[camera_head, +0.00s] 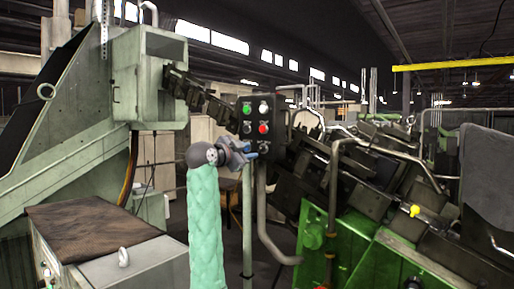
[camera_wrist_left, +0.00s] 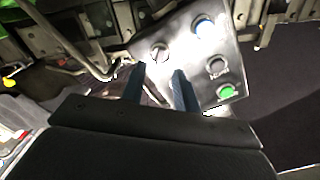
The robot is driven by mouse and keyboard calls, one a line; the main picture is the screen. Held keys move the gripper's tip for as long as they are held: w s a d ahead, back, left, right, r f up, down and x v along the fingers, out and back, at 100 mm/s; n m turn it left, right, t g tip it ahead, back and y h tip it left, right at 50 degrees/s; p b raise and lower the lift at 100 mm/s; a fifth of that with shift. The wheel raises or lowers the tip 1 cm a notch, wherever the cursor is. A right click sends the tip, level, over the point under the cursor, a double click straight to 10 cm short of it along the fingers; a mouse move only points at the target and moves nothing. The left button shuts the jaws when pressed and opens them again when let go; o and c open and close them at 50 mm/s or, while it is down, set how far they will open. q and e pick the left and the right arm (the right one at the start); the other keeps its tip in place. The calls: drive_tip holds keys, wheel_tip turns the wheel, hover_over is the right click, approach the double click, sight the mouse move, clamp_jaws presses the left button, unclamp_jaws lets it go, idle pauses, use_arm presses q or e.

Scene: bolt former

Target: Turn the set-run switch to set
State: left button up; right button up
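The dark control box (camera_head: 256,118) stands on a post in the middle of the head view, with coloured buttons on its face. In the left wrist view its panel (camera_wrist_left: 185,68) shows a round switch knob (camera_wrist_left: 158,53) with a light stripe across it. I take this for the set-run switch, but its label is not readable. My left gripper (camera_head: 252,151) is at the lower part of the box. In the left wrist view the two dark blue fingers (camera_wrist_left: 157,78) are apart with nothing between them, and the knob lies just beyond the fingertips. Contact cannot be told. My right gripper is not in view.
The panel also has a bright blue-white button (camera_wrist_left: 203,27), a dark button (camera_wrist_left: 217,66) and a green button (camera_wrist_left: 227,92) close to the fingers. Machine pipes (camera_head: 334,185) stand right of the box. A grey cabinet (camera_head: 130,265) stands at lower left.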

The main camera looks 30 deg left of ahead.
sight(260, 150)
use_arm(q)
drive_tip(key=shift+w+d+p, duration=0.2)
drive_tip(key=shift+w+p, duration=1.05)
drive_tip(key=shift+w, duration=1.2)
drive_tip(key=shift+w, duration=0.1)
clamp_jaws()
